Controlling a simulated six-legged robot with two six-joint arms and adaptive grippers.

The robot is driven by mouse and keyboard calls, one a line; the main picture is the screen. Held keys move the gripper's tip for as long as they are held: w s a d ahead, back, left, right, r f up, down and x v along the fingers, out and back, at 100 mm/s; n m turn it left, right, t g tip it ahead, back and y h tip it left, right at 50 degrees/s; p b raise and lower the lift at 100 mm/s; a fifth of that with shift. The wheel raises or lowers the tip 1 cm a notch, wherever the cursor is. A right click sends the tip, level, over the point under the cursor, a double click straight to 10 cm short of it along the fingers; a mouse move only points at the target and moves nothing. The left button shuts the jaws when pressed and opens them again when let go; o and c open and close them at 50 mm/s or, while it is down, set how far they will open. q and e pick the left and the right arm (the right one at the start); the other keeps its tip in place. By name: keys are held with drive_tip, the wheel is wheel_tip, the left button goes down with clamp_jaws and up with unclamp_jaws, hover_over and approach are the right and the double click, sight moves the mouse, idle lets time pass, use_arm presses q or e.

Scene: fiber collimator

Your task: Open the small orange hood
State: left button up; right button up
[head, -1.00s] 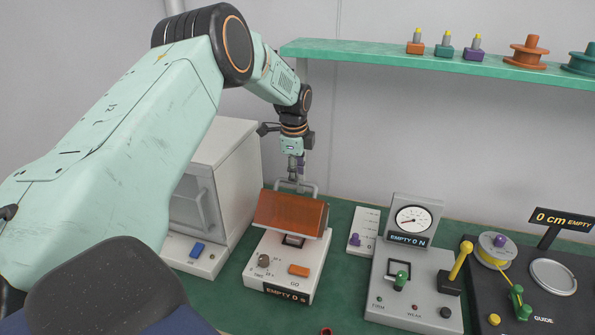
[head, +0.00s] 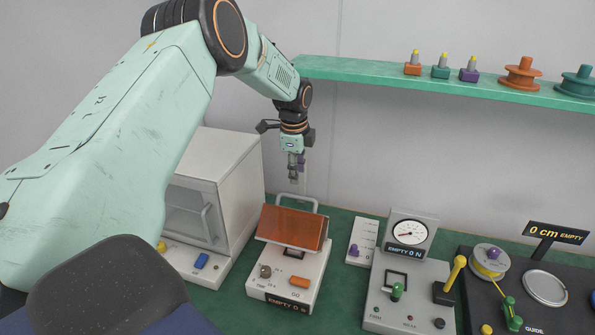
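The small orange hood (head: 293,227) sits tilted up on a white device with a knob and an orange button. A grey loop handle (head: 297,197) rises at its back edge. Under the hood's front edge, part of the device top shows. My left gripper (head: 297,178) points down just above and behind the handle, apart from it as far as I can see. Its fingers are small and seen edge-on, so I cannot tell whether they are open. My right gripper is out of view.
A white box (head: 233,153) with a handled door stands left of the hood. A small white panel (head: 361,242) and a grey gauge device (head: 407,277) stand to the right. A green shelf (head: 390,78) with spools runs along the wall above.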

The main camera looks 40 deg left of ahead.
use_arm(q)
drive_tip(key=shift+s+d+r, duration=0.1)
drive_tip(key=shift+s+r, duration=0.1)
drive_tip(key=shift+r, duration=0.85)
drive_tip(key=shift+r, duration=0.15)
wheel_tip(320, 180, up, 12)
drive_tip(key=s, duration=0.1)
drive_tip(key=shift+s+d+f, duration=0.2)
drive_tip(key=shift+s+d, duration=0.1)
drive_tip(key=shift+s, duration=0.05)
